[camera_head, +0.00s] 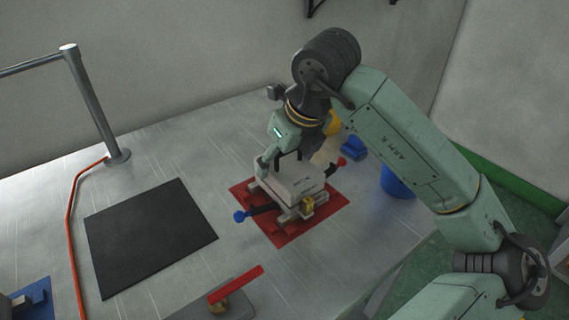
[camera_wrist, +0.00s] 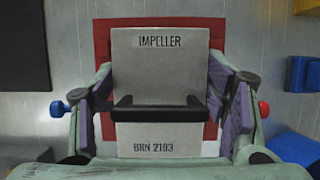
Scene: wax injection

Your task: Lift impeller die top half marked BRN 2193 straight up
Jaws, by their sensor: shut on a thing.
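The impeller die top half (camera_wrist: 160,65) is a pale grey block lettered IMPELLER and BRN 2193 in the wrist view. In the head view the die (camera_head: 290,180) sits over a red mat (camera_head: 325,210), with metal parts beneath it. My gripper (camera_wrist: 160,105) has its fingers on both sides of the block and is shut on its dark handle bar. In the head view my gripper (camera_head: 283,157) comes down onto the die from above. A blue knob (camera_head: 240,216) and a red knob (camera_head: 341,162) stick out on opposite sides. How far the top half is apart from what lies under it is unclear.
A black mat (camera_head: 150,235) lies bare to the left. A grey plate with a red handle (camera_head: 236,284) is at the front. Blue blocks (camera_head: 353,147) and a blue bin (camera_head: 397,181) are to the right. A metal post (camera_head: 90,105) stands at the back left.

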